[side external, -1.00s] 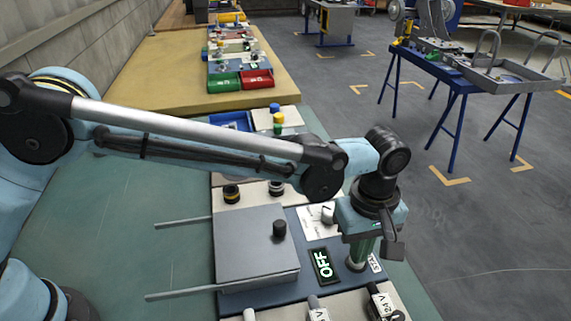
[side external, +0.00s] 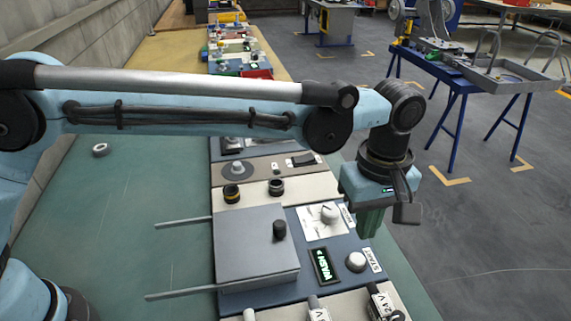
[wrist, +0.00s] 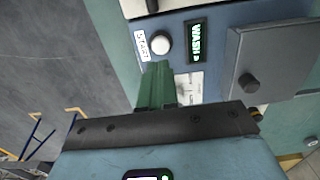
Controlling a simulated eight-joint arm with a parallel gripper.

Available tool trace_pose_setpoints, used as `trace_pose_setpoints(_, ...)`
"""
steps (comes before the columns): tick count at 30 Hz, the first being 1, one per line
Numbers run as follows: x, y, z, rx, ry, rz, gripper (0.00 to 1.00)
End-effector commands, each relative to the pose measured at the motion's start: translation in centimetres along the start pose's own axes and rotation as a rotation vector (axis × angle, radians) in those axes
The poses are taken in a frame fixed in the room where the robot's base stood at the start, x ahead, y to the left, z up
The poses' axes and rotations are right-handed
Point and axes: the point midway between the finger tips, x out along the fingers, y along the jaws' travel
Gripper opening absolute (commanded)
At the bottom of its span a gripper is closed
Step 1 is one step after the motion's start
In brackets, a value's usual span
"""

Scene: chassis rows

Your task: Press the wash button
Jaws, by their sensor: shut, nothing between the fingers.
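A round white button (side external: 356,262) sits beside a START label on the blue panel, in front of my gripper in the side view. It also shows in the wrist view (wrist: 161,43). The small display (side external: 322,266) beside it glows green and reads WASH, also legible in the wrist view (wrist: 197,41). My gripper (side external: 369,232) has green fingers, shut and empty. It hangs above the panel, apart from the button. A white dial knob (side external: 328,213) on a white plate stands left of my gripper in the side view; my fingers largely cover that plate in the wrist view.
A grey box lid (side external: 255,245) with a black knob (side external: 280,230) is left of the display, with two rods sticking out leftward. Black knobs (side external: 232,193) stand on the beige panel behind. Switches labelled 24 V (side external: 384,302) are at the front.

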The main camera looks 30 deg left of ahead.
Motion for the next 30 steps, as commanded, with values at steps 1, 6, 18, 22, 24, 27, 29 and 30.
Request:
trace_pose_setpoints(1, -1.1, 0.0, 0.0, 0.000, 0.000, 0.000, 0.00)
trace_pose_setpoints(6, -4.0, -0.1, 0.0, 0.000, 0.000, -0.001, 0.00)
trace_pose_setpoints(18, -6.4, -0.1, 0.0, 0.000, 0.000, -0.001, 0.00)
trace_pose_setpoints(22, -6.4, -0.1, 0.0, 0.000, 0.000, -0.001, 0.00)
trace_pose_setpoints(24, -6.4, -0.1, 0.0, 0.000, 0.000, -0.001, 0.00)
trace_pose_setpoints(27, -6.5, -0.1, -0.2, 0.002, 0.000, 0.002, 0.00)
trace_pose_setpoints(29, -6.7, -0.4, -0.7, 0.010, 0.001, 0.009, 0.00)
trace_pose_setpoints(30, -6.9, -0.7, -1.2, 0.018, 0.002, 0.017, 0.00)
